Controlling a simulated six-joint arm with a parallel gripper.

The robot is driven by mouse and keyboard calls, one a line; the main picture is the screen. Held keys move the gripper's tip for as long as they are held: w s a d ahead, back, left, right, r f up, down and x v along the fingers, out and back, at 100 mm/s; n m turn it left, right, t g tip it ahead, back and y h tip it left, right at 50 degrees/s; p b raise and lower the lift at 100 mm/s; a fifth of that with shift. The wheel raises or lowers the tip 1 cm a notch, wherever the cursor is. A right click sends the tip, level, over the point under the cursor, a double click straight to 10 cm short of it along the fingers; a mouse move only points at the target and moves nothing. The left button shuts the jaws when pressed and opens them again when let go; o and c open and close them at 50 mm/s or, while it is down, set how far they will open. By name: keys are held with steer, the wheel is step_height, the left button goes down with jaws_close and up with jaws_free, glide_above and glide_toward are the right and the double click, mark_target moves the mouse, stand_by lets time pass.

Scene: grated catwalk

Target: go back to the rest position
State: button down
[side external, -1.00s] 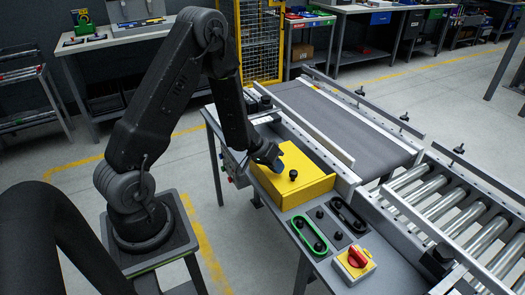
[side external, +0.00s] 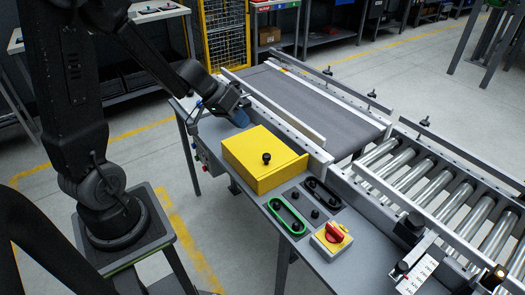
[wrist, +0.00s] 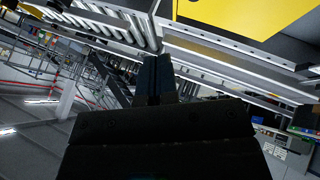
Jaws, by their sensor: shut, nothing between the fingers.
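My gripper (side external: 240,118) is up above the far left corner of the yellow box, apart from it. In the wrist view my gripper's dark fingers (wrist: 156,78) are together with nothing between them. The yellow box (side external: 262,165) has a black knob on its lid, lies on the grey table and looks closed. Part of a yellow surface (wrist: 240,25) also shows at the top of the wrist view.
A conveyor belt (side external: 300,105) runs behind the box, with a metal roller track (side external: 440,185) to the right. A green-rimmed slot (side external: 288,214), a dark slot (side external: 322,192) and a red rotary switch (side external: 333,233) are on the table's near part.

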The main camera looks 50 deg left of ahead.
steer(key=s+d+r+m+g, duration=0.25)
steer(key=s+d+r, duration=0.25)
steer(key=d+r, duration=0.5)
steer(key=s+d+r+t+y, duration=0.1)
steer(key=s+y, duration=0.1)
steer(key=s, duration=0.3)
steer(key=s+d+r+y, duration=0.1)
steer(key=s+r+y, duration=0.1)
steer(key=s, duration=0.3)
steer(key=shift+s+d+t, duration=0.25)
steer(key=shift+s+t, duration=0.1)
